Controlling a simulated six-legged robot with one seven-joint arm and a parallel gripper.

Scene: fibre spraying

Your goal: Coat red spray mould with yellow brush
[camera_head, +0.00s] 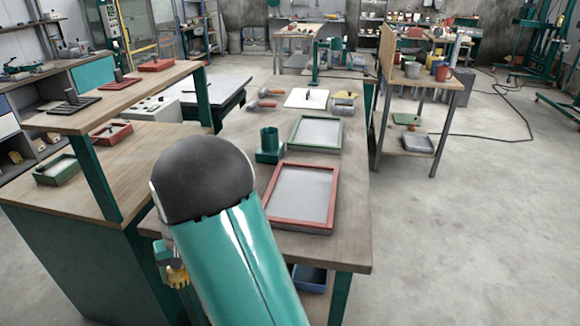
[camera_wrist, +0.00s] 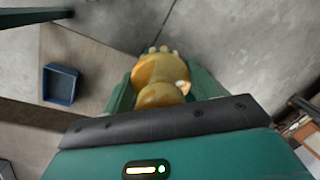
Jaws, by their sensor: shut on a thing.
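The red spray mould (camera_head: 332,200) is a red-rimmed tray with a grey inside, lying flat on the wooden bench in the head view. My gripper (camera_head: 176,272) is low beside the bench's left side, partly hidden behind my arm, and apart from the mould. It is shut on the yellow brush (camera_head: 178,277). In the wrist view the brush (camera_wrist: 160,72) sits between the green fingers of my gripper (camera_wrist: 163,90), its knobbly end pointing away. The mould does not show in the wrist view.
A green-rimmed tray (camera_head: 340,135) and a green cup holder (camera_head: 269,142) stand behind the red mould on the bench (camera_head: 348,250). A blue tray (camera_head: 310,277) sits below; a blue tray (camera_wrist: 60,84) shows in the wrist view. A two-level wooden stand (camera_head: 60,195) is at left.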

